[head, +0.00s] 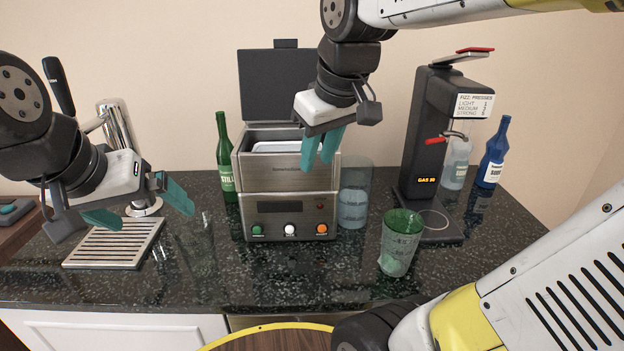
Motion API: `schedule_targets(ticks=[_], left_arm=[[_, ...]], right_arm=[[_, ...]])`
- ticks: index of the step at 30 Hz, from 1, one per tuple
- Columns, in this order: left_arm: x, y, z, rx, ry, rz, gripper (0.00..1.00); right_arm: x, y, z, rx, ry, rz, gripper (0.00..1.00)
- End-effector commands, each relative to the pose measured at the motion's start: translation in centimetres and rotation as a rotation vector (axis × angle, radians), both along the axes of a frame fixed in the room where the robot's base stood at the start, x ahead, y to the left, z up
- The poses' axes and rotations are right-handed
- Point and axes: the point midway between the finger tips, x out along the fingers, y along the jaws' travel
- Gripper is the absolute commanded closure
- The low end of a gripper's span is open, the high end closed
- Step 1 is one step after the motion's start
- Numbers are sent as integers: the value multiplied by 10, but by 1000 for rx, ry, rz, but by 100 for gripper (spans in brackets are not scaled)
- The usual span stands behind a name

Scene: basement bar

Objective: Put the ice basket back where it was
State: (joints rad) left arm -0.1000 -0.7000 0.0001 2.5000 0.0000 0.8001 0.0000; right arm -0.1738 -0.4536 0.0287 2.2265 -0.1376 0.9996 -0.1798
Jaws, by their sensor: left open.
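The ice machine (288,178) stands mid-counter with its dark lid (280,85) raised. The ice basket (276,147) shows as a pale rim inside the open top; its right part is hidden behind my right gripper, and its depth is hidden by the front wall. My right gripper (321,158) points down at the right side of the opening, its teal fingers close together. I cannot tell whether they hold the basket rim. My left gripper (143,207) is open and empty over the metal drip tray (115,245) at left.
A green bottle (226,165) stands left of the machine. A clear container (353,205) and a greenish glass (400,243) stand to its right. Further right are a black fizz dispenser (428,140) and a blue bottle (494,155). The counter front centre is clear.

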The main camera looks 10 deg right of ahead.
Motion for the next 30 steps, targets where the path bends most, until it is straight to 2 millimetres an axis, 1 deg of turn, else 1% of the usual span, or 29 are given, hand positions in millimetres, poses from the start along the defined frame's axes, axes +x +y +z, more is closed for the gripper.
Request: schedule_targets(ticks=[1, 3, 6, 9, 13, 30], left_arm=[[0, 0, 0, 0, 0, 0, 0], [0, 0, 0, 0, 0, 0, 0], [0, 0, 0, 0, 0, 0, 0], [0, 0, 0, 0, 0, 0, 0], [0, 0, 0, 0, 0, 0, 0], [0, 0, 0, 0, 0, 0, 0]], right_arm=[[-15, -3, -8, 53, -26, -64, 70], [-29, -3, -18, 124, -53, -146, 70], [-42, -3, -30, 197, -82, -232, 70], [-48, -2, -36, 241, -98, -280, 70], [-51, -2, -39, 257, -103, -300, 70], [-50, -2, -39, 254, -101, -296, 70]])
